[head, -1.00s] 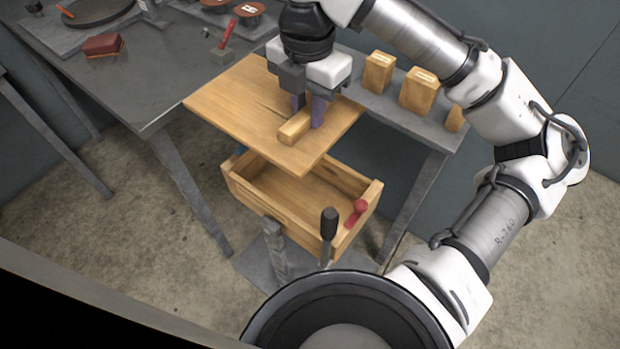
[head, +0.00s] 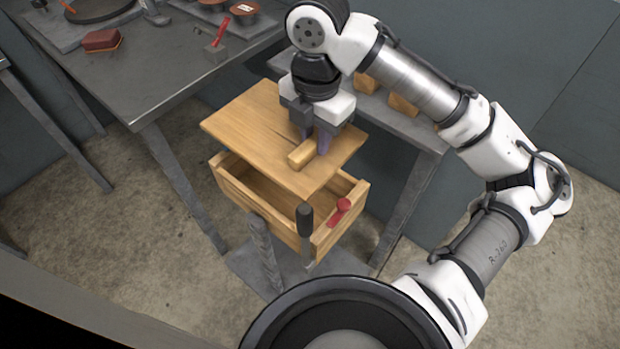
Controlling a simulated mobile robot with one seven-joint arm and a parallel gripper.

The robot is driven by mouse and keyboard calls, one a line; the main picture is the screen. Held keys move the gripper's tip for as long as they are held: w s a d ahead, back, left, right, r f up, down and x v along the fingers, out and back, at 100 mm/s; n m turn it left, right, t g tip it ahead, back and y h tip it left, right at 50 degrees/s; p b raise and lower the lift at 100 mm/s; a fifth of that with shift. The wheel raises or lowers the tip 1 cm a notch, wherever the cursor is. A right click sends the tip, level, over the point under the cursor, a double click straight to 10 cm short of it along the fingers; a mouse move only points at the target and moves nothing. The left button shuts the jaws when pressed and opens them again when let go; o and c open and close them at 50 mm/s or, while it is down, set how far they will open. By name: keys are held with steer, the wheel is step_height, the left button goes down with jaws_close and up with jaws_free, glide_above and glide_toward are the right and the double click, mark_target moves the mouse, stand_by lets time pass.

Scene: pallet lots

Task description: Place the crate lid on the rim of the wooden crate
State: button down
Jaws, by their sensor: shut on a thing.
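The crate lid (head: 250,125) is a flat wooden board with a wooden bar handle (head: 302,154) on top. My gripper (head: 313,142) points down and is shut on that handle; its far finger is partly hidden. The wooden crate (head: 258,197) is an open box below the lid. The lid looks level and covers the back part of the crate from this view. The crate's inside shows at the left and right front. The lid appears to be above the rim, but the exact gap is hard to tell.
A grey post (head: 262,250) rises close in front. A grey workbench (head: 165,75) is at left, and a shelf with wooden blocks (head: 402,106) is behind.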

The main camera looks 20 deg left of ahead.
step_height(320, 180, down, 13)
steer(key=shift+b, duration=0.45)
steer(key=shift+f, duration=0.15)
steer(key=shift+f+b, duration=0.35)
steer(key=shift+f, duration=0.05)
steer(key=c, duration=1.7)
jaws_free()
steer(key=shift+f, duration=0.1)
steer(key=o, duration=0.4)
steer(key=shift+o, duration=0.2)
step_height(320, 180, up, 13)
steer(key=shift+r+p, duration=0.1)
steer(key=shift+p, duration=0.6)
